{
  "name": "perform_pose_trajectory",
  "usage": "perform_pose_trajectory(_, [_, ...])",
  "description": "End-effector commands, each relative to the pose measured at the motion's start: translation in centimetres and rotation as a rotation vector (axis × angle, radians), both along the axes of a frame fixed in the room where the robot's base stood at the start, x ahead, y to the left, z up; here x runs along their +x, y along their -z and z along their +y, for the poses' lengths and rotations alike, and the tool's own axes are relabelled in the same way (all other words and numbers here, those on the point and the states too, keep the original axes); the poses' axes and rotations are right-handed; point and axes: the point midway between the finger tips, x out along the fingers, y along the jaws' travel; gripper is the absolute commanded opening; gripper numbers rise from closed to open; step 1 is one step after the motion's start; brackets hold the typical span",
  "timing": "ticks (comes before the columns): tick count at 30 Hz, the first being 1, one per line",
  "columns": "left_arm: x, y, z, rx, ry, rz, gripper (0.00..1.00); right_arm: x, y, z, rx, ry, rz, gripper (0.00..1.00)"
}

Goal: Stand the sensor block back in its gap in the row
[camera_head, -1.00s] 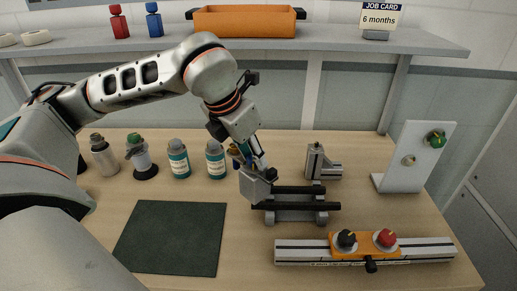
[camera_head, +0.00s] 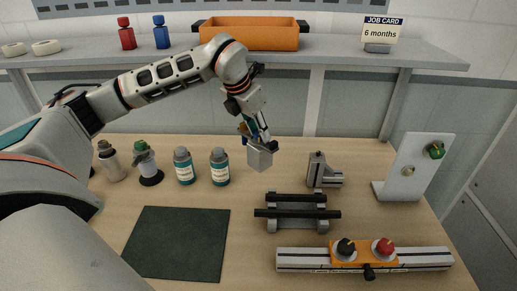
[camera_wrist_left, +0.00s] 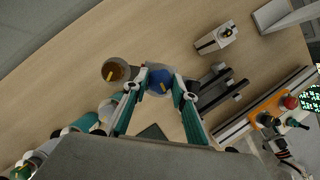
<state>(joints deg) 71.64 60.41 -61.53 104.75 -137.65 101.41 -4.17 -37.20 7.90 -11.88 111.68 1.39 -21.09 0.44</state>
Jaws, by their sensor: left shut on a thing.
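My left gripper (camera_head: 256,133) is shut on a pale grey sensor block (camera_head: 260,157). It holds the block in the air, above and left of a low grey stand with two dark bars (camera_head: 297,213); the block and stand are apart. In the left wrist view the fingers (camera_wrist_left: 160,80) come together near a blue round top with a yellow mark; I cannot tell how near it is to them. The block is not clearly made out there. Which place is the gap in the row is not clear. My right gripper is not in view.
Several bottles stand left, among them a teal one (camera_head: 219,168). A grey bracket (camera_head: 320,172) and white upright panel (camera_head: 414,165) stand right. A rail with an orange knob carriage (camera_head: 364,252) lies in front. A dark mat (camera_head: 178,243) is bare. A shelf (camera_head: 350,50) runs behind.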

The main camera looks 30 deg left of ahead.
Motion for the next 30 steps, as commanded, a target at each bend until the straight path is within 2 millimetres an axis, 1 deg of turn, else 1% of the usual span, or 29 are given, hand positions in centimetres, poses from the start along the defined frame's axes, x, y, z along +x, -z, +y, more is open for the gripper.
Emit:
perform_pose_trajectory(6, [-0.1,1.5,-0.1,0.000,0.000,-0.002,0.00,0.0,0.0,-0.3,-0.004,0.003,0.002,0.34])
perform_pose_trajectory(13, [-0.1,2.5,-0.1,0.000,0.001,-0.002,0.00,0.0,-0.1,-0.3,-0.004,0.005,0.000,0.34])
perform_pose_trajectory(18, [-0.1,4.9,-0.1,-0.001,0.001,-0.001,0.00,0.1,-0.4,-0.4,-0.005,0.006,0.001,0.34])
perform_pose_trajectory(22, [-0.1,6.3,-0.1,0.000,0.001,-0.002,0.00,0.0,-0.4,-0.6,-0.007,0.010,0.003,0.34])
perform_pose_trajectory(25, [0.0,6.7,-0.1,-0.001,0.001,-0.004,0.00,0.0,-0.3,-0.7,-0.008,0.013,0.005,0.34])
perform_pose_trajectory(30, [0.0,6.7,-0.1,-0.001,0.001,-0.005,0.00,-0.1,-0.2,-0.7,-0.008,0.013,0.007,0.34])
